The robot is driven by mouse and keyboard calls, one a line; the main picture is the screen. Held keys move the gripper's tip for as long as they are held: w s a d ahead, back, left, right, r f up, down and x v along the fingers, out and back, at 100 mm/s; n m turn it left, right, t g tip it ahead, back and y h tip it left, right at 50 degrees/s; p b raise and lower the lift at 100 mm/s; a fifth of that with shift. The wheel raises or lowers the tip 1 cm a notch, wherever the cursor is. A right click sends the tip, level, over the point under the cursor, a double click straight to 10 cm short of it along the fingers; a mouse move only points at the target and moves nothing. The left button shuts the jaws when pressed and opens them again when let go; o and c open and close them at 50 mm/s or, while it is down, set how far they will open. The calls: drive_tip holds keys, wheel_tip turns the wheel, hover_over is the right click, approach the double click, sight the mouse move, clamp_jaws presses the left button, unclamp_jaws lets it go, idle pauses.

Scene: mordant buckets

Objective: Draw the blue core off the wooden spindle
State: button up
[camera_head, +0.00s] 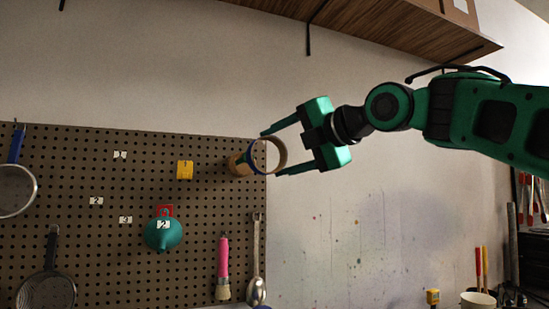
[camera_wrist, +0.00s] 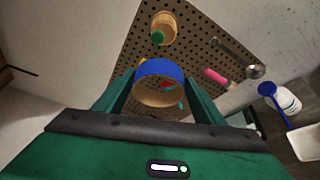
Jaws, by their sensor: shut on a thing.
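The blue core (camera_head: 268,155) is a short, wide ring, blue outside and tan inside. It also shows in the wrist view (camera_wrist: 158,70), between the fingers. My gripper (camera_head: 272,150) is shut on it, a finger on each side, and holds it in the air in front of the pegboard. A tan round piece with a green end (camera_head: 237,166), perhaps the wooden spindle with another core, sticks out near the board's right edge. In the wrist view this piece (camera_wrist: 164,26) is apart from the blue core. Nothing passes through the core's opening there.
The pegboard (camera_head: 70,160) carries a teal funnel (camera_head: 163,234), a yellow item (camera_head: 185,170), a pink-handled brush (camera_head: 223,265), a spoon (camera_head: 256,270) and strainers. A wooden shelf (camera_head: 390,28) hangs above. The wall right of the board is bare.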

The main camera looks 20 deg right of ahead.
drive_tip(key=shift+s, duration=1.65)
